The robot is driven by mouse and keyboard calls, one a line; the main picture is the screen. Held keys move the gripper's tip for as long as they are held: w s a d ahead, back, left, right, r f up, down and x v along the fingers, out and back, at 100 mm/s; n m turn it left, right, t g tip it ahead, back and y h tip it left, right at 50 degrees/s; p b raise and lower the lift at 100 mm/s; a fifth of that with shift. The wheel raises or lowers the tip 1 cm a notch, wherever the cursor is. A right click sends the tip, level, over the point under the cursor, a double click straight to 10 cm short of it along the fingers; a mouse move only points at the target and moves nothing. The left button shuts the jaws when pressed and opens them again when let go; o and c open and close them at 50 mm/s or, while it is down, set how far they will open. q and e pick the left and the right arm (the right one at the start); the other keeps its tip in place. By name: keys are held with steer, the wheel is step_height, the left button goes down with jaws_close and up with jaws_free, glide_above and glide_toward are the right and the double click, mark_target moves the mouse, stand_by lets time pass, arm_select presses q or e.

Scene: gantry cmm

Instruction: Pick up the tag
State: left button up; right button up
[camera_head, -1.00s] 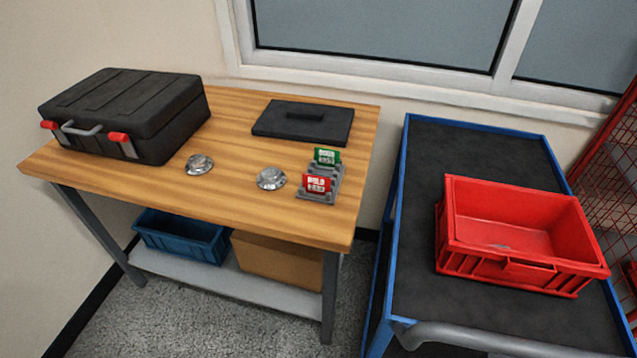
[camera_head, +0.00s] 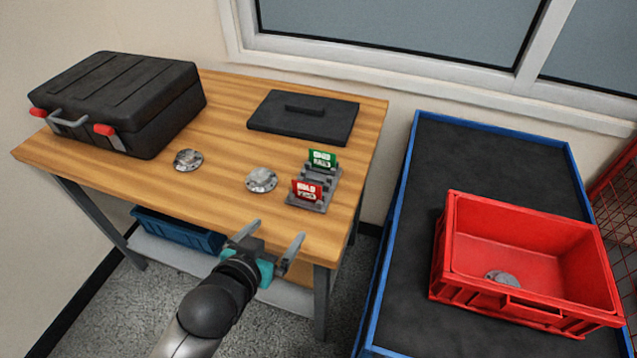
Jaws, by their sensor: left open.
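Two tags stand in a grey slotted holder (camera_head: 322,190) near the right end of the wooden table. The red tag (camera_head: 306,190) reads "HOLD" and stands in front. The green tag (camera_head: 322,160) stands behind it, and its wording is too small to read surely. My left gripper (camera_head: 271,233) is open and empty at the table's front edge, in front of and below the holder, apart from both tags. My right gripper is not in view.
Two round metal parts (camera_head: 261,180) (camera_head: 188,160) sit left of the holder on the table (camera_head: 222,120). A black plate with a handle (camera_head: 304,116) lies behind. A black case (camera_head: 120,100) stands at left. A red crate (camera_head: 530,240) with a metal part inside stands on the blue-edged cart (camera_head: 480,150).

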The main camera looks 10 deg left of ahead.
arm_select(q)
steer(key=t, duration=0.1)
glide_toward(306, 184)
steer(key=x, duration=0.1)
steer(key=b+x, duration=0.1)
steer(key=x, duration=0.1)
steer(key=b+x, duration=0.1)
steer(key=x, duration=0.1)
steer(key=shift+w+d+r, duration=0.15)
steer(key=shift+w+r, duration=0.05)
steer(key=b+x, duration=0.1)
steer(key=x, duration=0.3)
steer(key=shift+s+f+b, duration=0.1)
steer(key=shift+f+b, duration=0.25)
steer(key=shift+w+f, duration=0.15)
steer(key=shift+w, duration=0.35)
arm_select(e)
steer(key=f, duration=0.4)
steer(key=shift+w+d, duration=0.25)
arm_select(q)
steer(key=shift+c, duration=0.2)
steer(key=c, duration=1)
